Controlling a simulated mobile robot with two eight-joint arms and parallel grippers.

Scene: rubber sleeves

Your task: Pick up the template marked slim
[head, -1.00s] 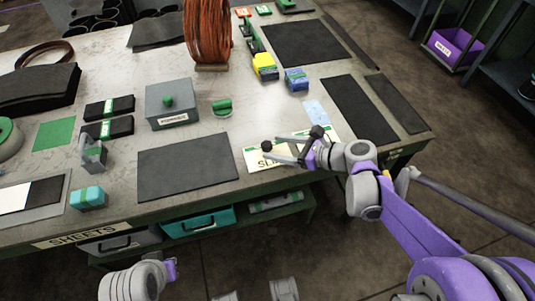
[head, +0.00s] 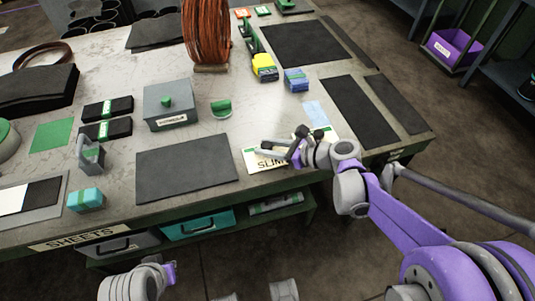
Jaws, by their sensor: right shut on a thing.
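The template marked slim (head: 258,164) is a cream plate with black lettering and a green strip. It lies at the table's front edge, right of the middle in the head view. My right gripper (head: 277,147) is shut on the template's dark knob, and its fingers cover the knob and part of the plate. A similar cream and green plate (head: 331,134) shows partly behind my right wrist; its marking is hidden. My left gripper (head: 168,273) shows only in part at the bottom left, off the table, and its fingers cannot be made out.
A dark sheet (head: 186,167) lies left of the template, and more dark sheets (head: 360,111) lie to the right. A grey lidded box (head: 171,104), a green-topped block (head: 221,108) and a copper coil (head: 207,35) stand behind. Bare tabletop lies behind the template.

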